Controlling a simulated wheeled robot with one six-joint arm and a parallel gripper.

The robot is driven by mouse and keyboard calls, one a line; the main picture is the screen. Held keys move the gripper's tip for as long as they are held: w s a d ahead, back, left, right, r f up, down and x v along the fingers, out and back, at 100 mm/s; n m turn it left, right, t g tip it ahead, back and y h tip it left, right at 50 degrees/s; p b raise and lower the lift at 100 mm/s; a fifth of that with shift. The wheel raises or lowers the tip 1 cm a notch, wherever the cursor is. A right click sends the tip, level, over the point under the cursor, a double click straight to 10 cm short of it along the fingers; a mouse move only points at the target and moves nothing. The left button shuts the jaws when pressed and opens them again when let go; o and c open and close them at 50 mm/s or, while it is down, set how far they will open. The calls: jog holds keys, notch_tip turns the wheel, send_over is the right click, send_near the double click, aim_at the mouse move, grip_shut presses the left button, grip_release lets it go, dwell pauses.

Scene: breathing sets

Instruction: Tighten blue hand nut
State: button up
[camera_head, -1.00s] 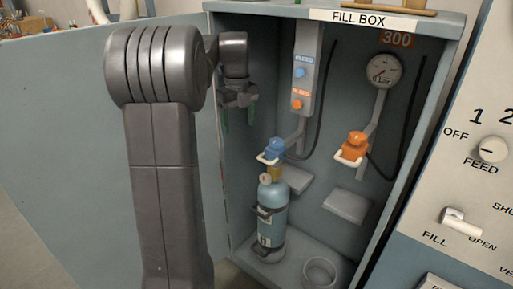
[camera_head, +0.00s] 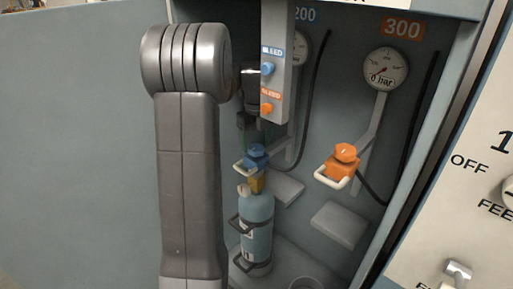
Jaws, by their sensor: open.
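The blue hand nut (camera_head: 256,152) sits at the top of a connector with a white looped handle, above the brass valve of a light blue cylinder (camera_head: 257,215). The cylinder stands upright in the fill box. My gripper (camera_head: 257,132) is open, with green fingers pointing down, just above and behind the blue nut in the picture. The grey bleed panel partly hides it. I cannot tell whether the fingers touch the nut.
An orange hand nut (camera_head: 346,153) with a white handle hangs to the right, below the 300 gauge (camera_head: 386,70). The bleed panel (camera_head: 276,60) hangs close in front of my gripper. Grey shelves (camera_head: 340,224) and dark hoses line the box. A control panel stands at right.

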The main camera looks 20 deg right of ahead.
jog(key=shift+f, duration=0.7)
jog(key=c, duration=1)
jog(key=shift+o, duration=0.2)
jog(key=shift+r+n+p, duration=0.2)
jog(key=shift+n+p, duration=0.2)
jog(key=shift+p, duration=0.1)
